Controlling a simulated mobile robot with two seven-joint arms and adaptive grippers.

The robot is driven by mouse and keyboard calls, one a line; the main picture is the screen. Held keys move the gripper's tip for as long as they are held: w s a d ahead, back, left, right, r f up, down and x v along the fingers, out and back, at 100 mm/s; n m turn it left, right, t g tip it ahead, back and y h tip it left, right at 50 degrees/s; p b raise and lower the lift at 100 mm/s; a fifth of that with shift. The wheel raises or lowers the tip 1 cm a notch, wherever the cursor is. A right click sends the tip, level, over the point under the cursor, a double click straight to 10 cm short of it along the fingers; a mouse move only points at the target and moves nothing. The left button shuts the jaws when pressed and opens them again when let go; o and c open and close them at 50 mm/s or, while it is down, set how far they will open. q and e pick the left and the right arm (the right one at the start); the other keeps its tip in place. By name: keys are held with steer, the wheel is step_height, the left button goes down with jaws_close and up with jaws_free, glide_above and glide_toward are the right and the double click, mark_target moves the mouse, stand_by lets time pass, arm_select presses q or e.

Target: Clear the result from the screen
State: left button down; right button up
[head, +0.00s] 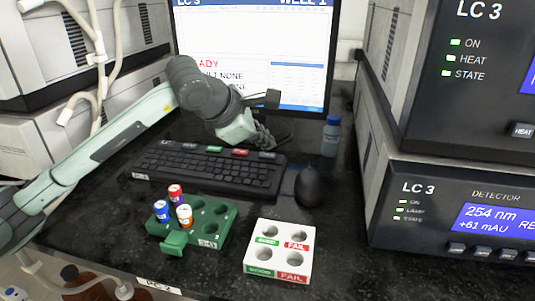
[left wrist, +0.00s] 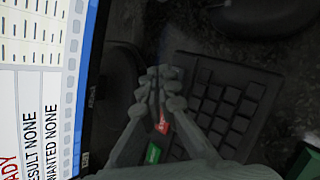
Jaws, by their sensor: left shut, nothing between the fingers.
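The screen (head: 250,45) stands at the back in the head view, partly hidden by my left arm. In the left wrist view the screen (left wrist: 40,120) shows "RESULT NONE" and "WANTED NONE" at its lower part. The black keyboard (head: 205,172) lies before it, with a green key (head: 213,149), a red key (head: 240,152) and a grey key (head: 267,155) along its back edge. My left gripper (head: 265,138) is shut and empty, just behind and above the right end of this row. In the left wrist view, the red key (left wrist: 162,122) and green key (left wrist: 152,153) show between its fingers.
A black mouse (head: 309,186) lies right of the keyboard. A blue-capped bottle (head: 330,137) stands behind it. A green rack (head: 222,220) with three capped vials and a white PASS/FAIL-type block (head: 279,252) stand in front. Instruments (head: 450,210) bound the right side.

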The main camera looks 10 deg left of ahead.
mark_target(265, 157)
arm_select(q)
steer(key=shift+r+p, duration=1.2)
steer(key=shift+r, duration=1.3)
steer(key=shift+f, duration=0.1)
